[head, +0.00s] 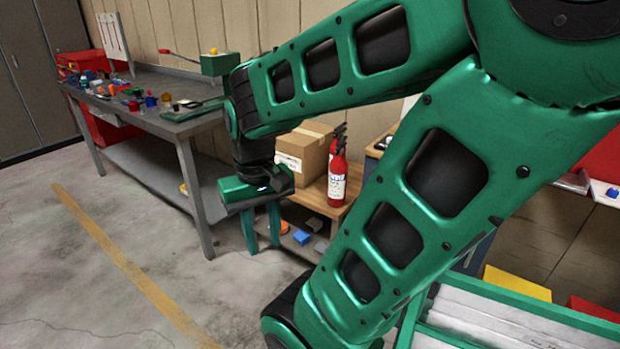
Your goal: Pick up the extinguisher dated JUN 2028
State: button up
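A red fire extinguisher (337,178) with a black top and a white label stands upright on a small wooden stand (352,190). The label is too small for me to read a date. More black handle parts show just behind its top, so I cannot tell whether another extinguisher stands there. My green gripper (263,246) points down at the left front of the stand, left of the extinguisher and apart from it. Its two fingers are spread with nothing visible between them. My arm covers much of the right side of the view.
A cardboard box (303,152) sits on the stand left of the extinguisher. A grey workbench (172,127) with many small things stands at the left. The concrete floor (60,270) at front left is clear.

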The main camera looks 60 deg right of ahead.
aim_at(337, 181)
jog(key=z, duration=0.4)
jog(key=i, duration=1.05)
jog(key=z, duration=0.95)
jog(key=i, duration=0.4)
jog(key=z, duration=0.25)
